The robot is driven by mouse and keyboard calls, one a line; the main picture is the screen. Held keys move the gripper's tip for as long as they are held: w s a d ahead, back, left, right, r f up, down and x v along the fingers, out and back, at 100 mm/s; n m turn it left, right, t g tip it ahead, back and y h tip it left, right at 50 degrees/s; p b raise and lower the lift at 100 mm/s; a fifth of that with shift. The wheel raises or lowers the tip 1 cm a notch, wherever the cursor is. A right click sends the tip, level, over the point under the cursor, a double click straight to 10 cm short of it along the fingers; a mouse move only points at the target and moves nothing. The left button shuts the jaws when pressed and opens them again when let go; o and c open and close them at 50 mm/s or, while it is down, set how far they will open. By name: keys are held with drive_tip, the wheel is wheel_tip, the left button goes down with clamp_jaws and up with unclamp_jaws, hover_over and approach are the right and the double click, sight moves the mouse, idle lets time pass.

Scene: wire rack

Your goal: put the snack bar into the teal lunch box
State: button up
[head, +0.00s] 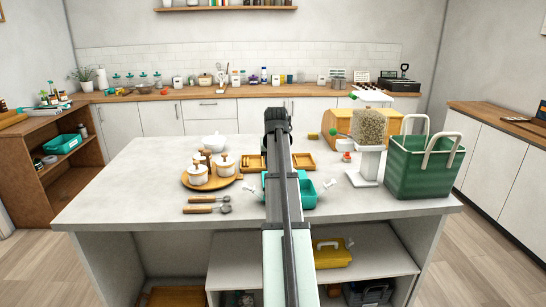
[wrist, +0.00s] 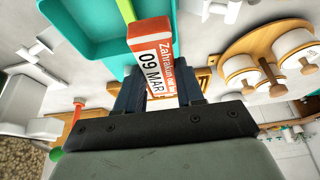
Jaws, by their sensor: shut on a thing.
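The snack bar (wrist: 152,62) is a small orange and white pack with "09 MAR" printed on it. My gripper (wrist: 158,88) is shut on it, with a dark finger on each side. The teal lunch box (head: 307,192) stands open on the island counter, partly hidden behind my arm in the head view. In the wrist view the lunch box (wrist: 82,28) fills the upper left, and the bar's far end overlaps it in the picture. The bar appears held above the counter, outside or over the box edge; I cannot tell which.
A wooden tray with white pots (head: 198,175) stands left of the box, with utensils (head: 208,204) in front. A white stand with a speckled block (head: 369,130) and a green basket (head: 424,165) stand right. The counter's front left is clear.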

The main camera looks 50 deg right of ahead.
drive_tip(key=shift+f, duration=4.4)
drive_tip(key=o, duration=1.1)
drive_tip(key=v, duration=1.3)
drive_tip(key=shift+r, duration=0.35)
drive_tip(key=shift+s+a, duration=0.1)
